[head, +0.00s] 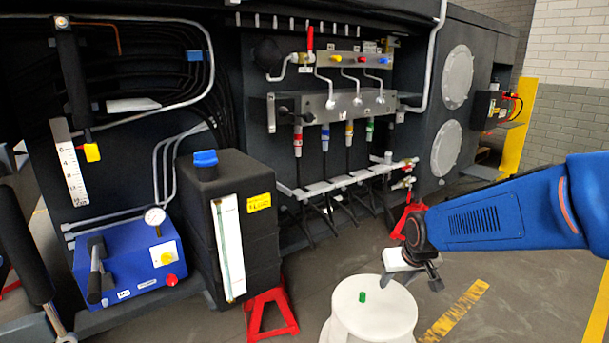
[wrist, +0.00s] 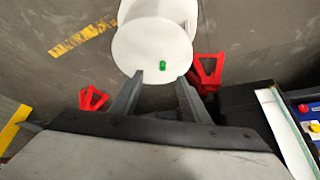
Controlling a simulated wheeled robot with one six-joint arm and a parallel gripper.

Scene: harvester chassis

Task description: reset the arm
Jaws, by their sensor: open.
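My gripper (head: 434,277) hangs from the blue arm at the right of the head view, above and beside a round white stand (head: 374,312). In the wrist view my gripper (wrist: 157,78) has its two dark fingers apart with nothing held between them. A small green piece (head: 362,296) lies on top of the stand, and it also shows in the wrist view (wrist: 162,66) just beyond the fingertips. The fingers appear apart from it.
The dark chassis has a manifold (head: 330,104) with coloured hoses. A black tank (head: 232,220) with a blue cap and a blue pump unit (head: 128,265) stand left. Red jack stands (head: 268,314) are on the floor. Open floor (head: 530,285) lies right of the white stand.

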